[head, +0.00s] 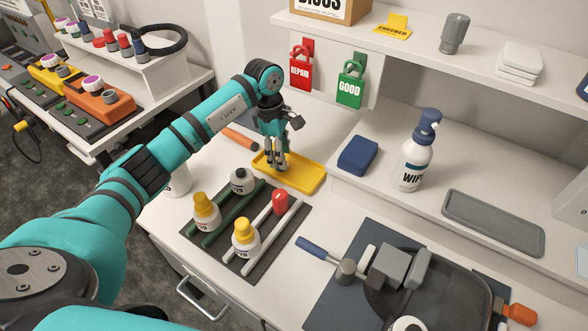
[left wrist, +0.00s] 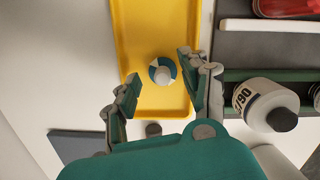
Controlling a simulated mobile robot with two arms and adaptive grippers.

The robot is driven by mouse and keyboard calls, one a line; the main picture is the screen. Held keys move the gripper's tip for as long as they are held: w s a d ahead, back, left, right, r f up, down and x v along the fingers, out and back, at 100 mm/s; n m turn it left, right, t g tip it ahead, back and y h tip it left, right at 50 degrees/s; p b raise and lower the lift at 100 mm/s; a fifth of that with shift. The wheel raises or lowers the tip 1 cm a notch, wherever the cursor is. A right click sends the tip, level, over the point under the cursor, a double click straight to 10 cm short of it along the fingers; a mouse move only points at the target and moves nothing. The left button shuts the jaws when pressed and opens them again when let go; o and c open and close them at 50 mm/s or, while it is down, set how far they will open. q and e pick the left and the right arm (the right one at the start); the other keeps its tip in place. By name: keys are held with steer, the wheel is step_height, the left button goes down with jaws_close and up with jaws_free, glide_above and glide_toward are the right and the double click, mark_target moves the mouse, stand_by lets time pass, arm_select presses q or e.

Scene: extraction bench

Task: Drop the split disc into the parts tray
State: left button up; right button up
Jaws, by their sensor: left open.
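My left gripper (head: 279,166) points down over the yellow tray (head: 308,182) in the head view. In the left wrist view its two fingers are spread apart, with gaps beside a small round blue-and-white piece (left wrist: 162,70), which looks like the split disc. The piece shows over the floor of the yellow tray (left wrist: 140,30), between the fingers and not gripped. Whether it lies flat on the floor is hard to tell. In the head view the gripper hides it. My right gripper is not in view.
A dark rack (head: 240,268) with yellow-capped bottles (head: 245,236) and a red-topped item stands in front of the tray. A wipes bottle (head: 416,155) and a blue block (head: 358,155) stand to the right. An orange-handled tool (head: 240,138) lies behind left.

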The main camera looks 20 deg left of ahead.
arm_select(q)
step_height(320, 180, up, 12)
steer(key=a, duration=0.1)
steer(key=shift+s+a+f, duration=0.15)
steer(key=shift+a, duration=0.25)
